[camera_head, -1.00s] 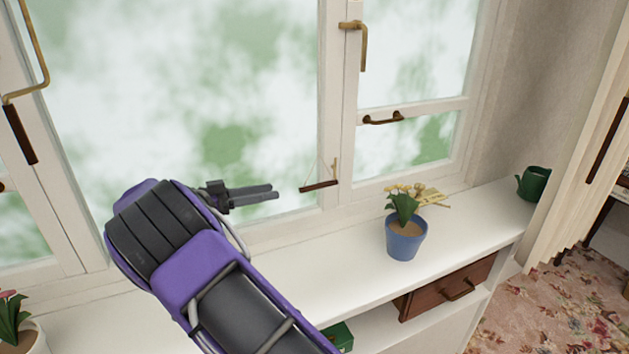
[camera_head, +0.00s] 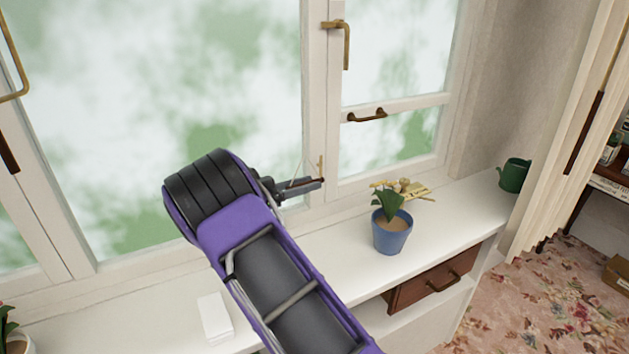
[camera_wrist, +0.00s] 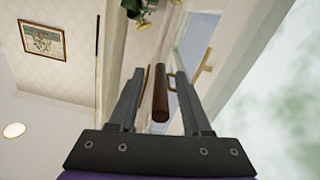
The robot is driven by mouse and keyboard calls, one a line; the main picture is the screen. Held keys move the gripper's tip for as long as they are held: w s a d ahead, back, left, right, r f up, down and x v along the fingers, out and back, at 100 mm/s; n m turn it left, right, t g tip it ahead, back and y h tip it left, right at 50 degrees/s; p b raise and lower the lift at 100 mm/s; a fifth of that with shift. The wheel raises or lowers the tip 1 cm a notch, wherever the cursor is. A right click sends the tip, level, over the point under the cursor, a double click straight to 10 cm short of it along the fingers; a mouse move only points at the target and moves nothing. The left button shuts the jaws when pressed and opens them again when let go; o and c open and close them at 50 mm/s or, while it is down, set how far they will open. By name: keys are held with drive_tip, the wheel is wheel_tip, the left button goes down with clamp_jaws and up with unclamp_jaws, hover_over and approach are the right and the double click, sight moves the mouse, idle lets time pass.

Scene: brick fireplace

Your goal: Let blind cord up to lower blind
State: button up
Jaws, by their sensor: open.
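My gripper (camera_head: 305,188) is open beside the lower window frame, with its fingers pointing right. A dark brown wooden bar (camera_head: 322,180) hangs there on thin pale cords (camera_head: 305,165), next to a small brass fitting (camera_head: 321,165); the fingers hide much of the bar. In the wrist view, a brown wooden bar (camera_wrist: 161,103) shows between the two open fingers (camera_wrist: 158,75), apparently with a gap on each side. I see no blind itself in these views.
A blue flowerpot (camera_head: 391,236) with a plant stands on the white sill (camera_head: 300,250), right of my gripper. A green watering can (camera_head: 514,175) is farther right. A wooden drawer (camera_head: 440,280) sits below the sill.

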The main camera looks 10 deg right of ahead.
drive_tip(key=shift+x, duration=1.3)
clamp_jaws()
idle(0.5)
